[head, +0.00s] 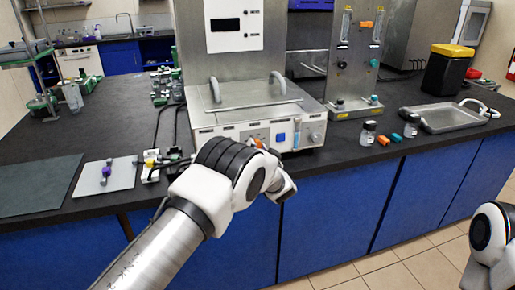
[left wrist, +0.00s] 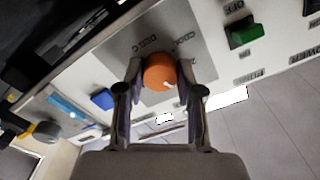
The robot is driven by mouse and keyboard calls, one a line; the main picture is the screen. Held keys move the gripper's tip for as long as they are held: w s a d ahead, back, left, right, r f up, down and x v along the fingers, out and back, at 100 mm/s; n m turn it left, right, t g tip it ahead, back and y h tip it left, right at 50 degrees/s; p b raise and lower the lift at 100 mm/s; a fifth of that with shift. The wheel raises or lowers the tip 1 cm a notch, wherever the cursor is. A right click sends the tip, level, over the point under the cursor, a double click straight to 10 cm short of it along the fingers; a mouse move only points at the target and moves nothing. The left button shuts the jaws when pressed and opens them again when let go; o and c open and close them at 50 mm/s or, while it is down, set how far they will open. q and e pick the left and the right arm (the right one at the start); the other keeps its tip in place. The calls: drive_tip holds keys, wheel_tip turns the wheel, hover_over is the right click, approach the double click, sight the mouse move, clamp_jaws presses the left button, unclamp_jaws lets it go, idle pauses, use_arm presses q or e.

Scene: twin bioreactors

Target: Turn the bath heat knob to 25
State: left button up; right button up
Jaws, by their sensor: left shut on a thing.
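The orange bath heat knob (left wrist: 160,73) is on the bath's front panel (left wrist: 115,45), with a grey dial plate and printed marks around it. A short white pointer line on the knob faces the lower right in the left wrist view; I cannot read which mark it points to. My left gripper (left wrist: 160,80) is shut on the knob, one finger on each side. In the head view my left wrist hides most of the gripper in front of the metal bath (head: 250,112). My right gripper is out of view; only part of my right arm shows at the lower right.
A blue button (head: 281,137) and a grey knob (head: 316,137) are on the same panel to the right. A green switch (left wrist: 241,32) is nearby. Small bottles and a metal tray (head: 447,117) stand farther right; a grey plate (head: 104,177) lies left.

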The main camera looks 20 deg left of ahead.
use_arm(q)
drive_tip(key=shift+r, duration=0.1)
drive_tip(key=o, duration=1.2)
drive_tip(key=shift+c, duration=0.2)
